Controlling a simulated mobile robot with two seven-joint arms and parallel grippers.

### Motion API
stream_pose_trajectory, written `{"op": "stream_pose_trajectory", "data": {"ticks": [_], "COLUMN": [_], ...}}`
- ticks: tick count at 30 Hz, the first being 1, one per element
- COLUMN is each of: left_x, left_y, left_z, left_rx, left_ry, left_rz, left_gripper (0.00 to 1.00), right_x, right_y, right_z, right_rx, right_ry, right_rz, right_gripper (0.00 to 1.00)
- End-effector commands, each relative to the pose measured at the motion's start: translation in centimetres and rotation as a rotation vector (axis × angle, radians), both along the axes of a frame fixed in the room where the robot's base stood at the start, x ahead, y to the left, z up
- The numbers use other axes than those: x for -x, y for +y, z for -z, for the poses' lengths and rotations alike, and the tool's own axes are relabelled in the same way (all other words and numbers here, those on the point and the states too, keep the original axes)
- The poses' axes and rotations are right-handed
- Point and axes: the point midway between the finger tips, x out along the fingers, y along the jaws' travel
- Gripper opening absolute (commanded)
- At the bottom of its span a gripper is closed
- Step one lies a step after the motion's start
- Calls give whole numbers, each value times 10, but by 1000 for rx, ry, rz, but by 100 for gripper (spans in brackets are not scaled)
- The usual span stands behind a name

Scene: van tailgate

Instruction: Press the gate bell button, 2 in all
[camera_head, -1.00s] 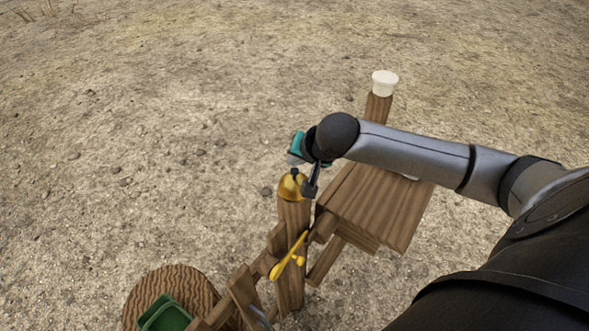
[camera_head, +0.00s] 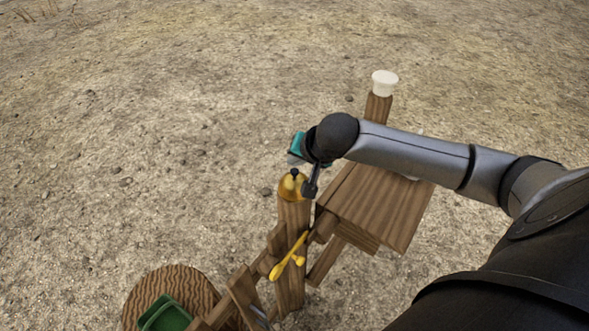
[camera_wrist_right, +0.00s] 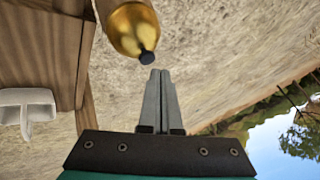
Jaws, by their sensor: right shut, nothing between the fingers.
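The gate bell (camera_head: 291,187) is a golden dome on top of a wooden post, with a small dark button (camera_head: 294,172) at its crown. In the right wrist view the bell (camera_wrist_right: 132,25) is at the top, and its dark button (camera_wrist_right: 147,58) points toward my fingertips. My right gripper (camera_wrist_right: 160,72) is shut and empty, its fingertips just beside the button in that view, apart from it in the picture. In the head view, my right gripper (camera_head: 293,160) is just above the bell, its fingers largely hidden. My left gripper is not in view.
A wooden shelf (camera_head: 375,205) stands right of the bell post, under my right arm. A white-capped post (camera_head: 384,83) rises behind it. A yellow latch handle (camera_head: 289,258) is below the bell. A green container (camera_head: 167,316) sits on a round wooden top (camera_head: 180,281). Bare ground surrounds these.

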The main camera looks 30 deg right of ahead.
Motion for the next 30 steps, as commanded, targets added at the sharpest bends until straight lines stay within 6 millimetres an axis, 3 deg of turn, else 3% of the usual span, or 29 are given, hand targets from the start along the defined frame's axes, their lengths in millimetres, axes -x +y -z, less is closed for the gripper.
{"op": "stream_pose_trajectory", "data": {"ticks": [30], "left_x": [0], "left_y": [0], "left_z": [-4], "left_rx": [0], "left_ry": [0], "left_rz": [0], "left_gripper": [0], "right_x": [0], "right_y": [0], "right_z": [9], "right_rx": [0], "right_ry": [0], "right_rz": [0], "right_gripper": [0]}}
